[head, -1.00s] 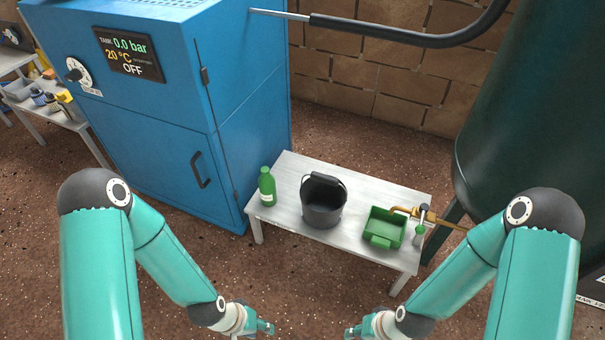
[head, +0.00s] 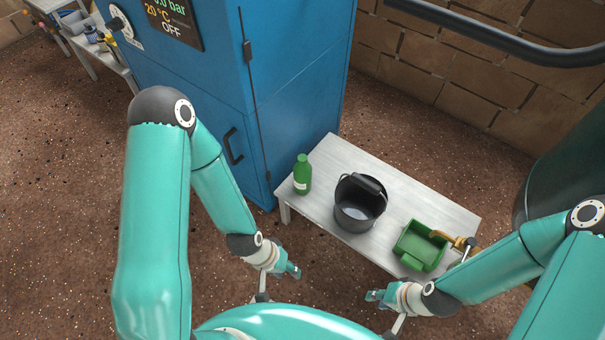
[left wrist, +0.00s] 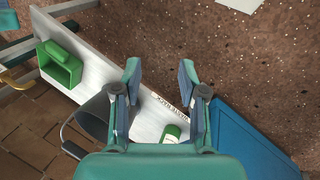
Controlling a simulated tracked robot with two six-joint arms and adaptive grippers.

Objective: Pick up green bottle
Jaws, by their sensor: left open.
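The green bottle (head: 302,174) stands upright on the left end of a light grey table (head: 335,148) in the head view. It has a pale label. In the left wrist view the bottle (left wrist: 172,133) shows partly, with its lower part hidden behind my gripper body. My left gripper (head: 292,270) is in front of the table and apart from the bottle; in the left wrist view its fingers (left wrist: 160,82) are spread with nothing between them. My right gripper (head: 374,296) is in front of the table, too small to tell whether open or shut.
A black bucket (head: 352,217) stands right of the bottle, and a green bin (head: 424,240) further right near a brass tap (head: 452,239). A blue cabinet (head: 290,100) stands close behind and left of the table. The floor in front is open.

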